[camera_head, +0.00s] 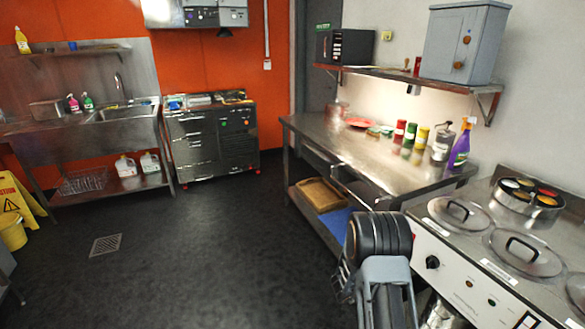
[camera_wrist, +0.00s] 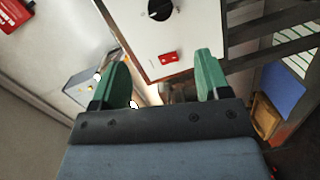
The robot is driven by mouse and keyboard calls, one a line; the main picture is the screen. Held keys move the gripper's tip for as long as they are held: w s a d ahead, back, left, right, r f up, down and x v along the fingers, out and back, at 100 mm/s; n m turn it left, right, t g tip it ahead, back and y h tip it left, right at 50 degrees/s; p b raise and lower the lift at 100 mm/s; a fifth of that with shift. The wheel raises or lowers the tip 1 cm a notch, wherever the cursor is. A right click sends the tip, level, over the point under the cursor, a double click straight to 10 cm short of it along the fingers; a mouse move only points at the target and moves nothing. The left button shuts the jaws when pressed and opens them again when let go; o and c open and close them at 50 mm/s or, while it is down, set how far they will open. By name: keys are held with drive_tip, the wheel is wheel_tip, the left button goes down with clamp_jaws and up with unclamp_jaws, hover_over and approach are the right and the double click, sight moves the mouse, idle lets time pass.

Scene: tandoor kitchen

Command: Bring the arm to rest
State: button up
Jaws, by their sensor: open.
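My gripper (camera_wrist: 161,88) shows in the wrist view with its two green fingers apart and nothing between them. Beyond the fingers is a white control panel with a black knob (camera_wrist: 160,9) and a red switch (camera_wrist: 168,58). In the head view my arm is folded at the lower right, beside the front of the white-panelled cooking unit (camera_head: 458,272). The gripper itself cannot be made out in the head view.
A steel worktable (camera_head: 365,150) with cans and a purple spray bottle (camera_head: 460,146) stands behind my arm. Lidded pots (camera_head: 525,252) top the cooking unit at right. A yellow wet-floor sign (camera_head: 18,197) stands at far left. The dark floor (camera_head: 200,250) is mostly clear.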

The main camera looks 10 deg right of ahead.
drive_tip(key=w+a+f+m+t+y, duration=0.25)
drive_tip(key=a+f+y, duration=0.25)
drive_tip(key=f+y, duration=0.25)
drive_tip(key=w+a+r+t+y, duration=0.1)
drive_tip(key=a+r+y, duration=0.3)
drive_tip(key=a+y, duration=0.5)
drive_tip(key=s+a+r+n+g+p, duration=0.1)
drive_tip(key=s+a+r+p, duration=0.1)
drive_tip(key=s+a+r, duration=0.4)
drive_tip(key=s+a+r+n+g+p, duration=0.1)
drive_tip(key=s+a+r, duration=0.4)
drive_tip(key=s+r, duration=0.8)
wheel_tip(320, 180, up, 5)
drive_tip(key=shift+a+r+n+p, duration=0.15)
drive_tip(key=shift+a+n+p, duration=0.2)
drive_tip(key=shift+n+p, duration=0.25)
drive_tip(key=shift+a+r, duration=0.15)
drive_tip(key=shift+r, duration=0.2)
